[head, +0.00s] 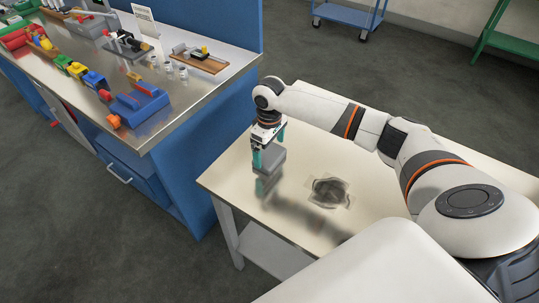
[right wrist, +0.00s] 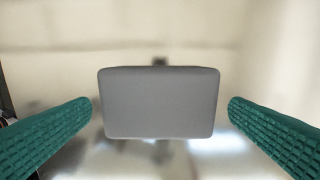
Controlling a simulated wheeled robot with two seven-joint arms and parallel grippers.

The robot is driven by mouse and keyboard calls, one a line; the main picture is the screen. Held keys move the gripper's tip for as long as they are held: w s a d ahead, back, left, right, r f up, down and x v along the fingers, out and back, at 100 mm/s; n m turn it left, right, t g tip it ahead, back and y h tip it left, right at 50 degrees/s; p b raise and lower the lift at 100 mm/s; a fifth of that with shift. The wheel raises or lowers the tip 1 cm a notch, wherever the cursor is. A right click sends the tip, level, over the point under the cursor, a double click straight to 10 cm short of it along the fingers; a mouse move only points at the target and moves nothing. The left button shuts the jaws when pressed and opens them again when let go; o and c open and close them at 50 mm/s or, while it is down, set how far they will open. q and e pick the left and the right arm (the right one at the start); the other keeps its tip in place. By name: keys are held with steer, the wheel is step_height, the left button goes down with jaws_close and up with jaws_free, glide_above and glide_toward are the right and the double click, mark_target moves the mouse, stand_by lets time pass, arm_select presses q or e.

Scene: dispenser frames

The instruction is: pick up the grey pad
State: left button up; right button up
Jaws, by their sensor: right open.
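The grey pad (head: 271,160) is a plain block with rounded corners near the left part of the cream table. My right gripper (head: 268,150) is over it, pointing down, with teal ribbed fingers. In the right wrist view the pad (right wrist: 159,103) lies centred between the two fingers, with a clear gap on each side. The right gripper is open and not touching the pad there. The fingers and hand hide part of the pad in the head view. My left gripper is not in view.
The cream table (head: 300,225) also bears a dark item in a clear wrapping (head: 329,191), right of the pad. A blue workbench (head: 150,120) with toys and several small parts stands at the left. A blue cart (head: 345,14) is at the back. The table around the pad is mostly clear.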

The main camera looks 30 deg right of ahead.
mark_target(269, 154)
step_height(269, 154, down, 2)
steer(key=shift+s+f, duration=0.1)
steer(key=shift+s, duration=0.05)
steer(key=shift+f, duration=0.25)
steer(key=shift+c, duration=0.8)
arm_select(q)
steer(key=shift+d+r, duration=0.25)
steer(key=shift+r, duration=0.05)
arm_select(e)
steer(key=c, duration=0.5)
steer(key=shift+c, duration=0.2)
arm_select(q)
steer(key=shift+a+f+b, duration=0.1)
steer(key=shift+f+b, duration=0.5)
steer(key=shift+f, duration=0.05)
arm_select(e)
step_height(269, 154, up, 10)
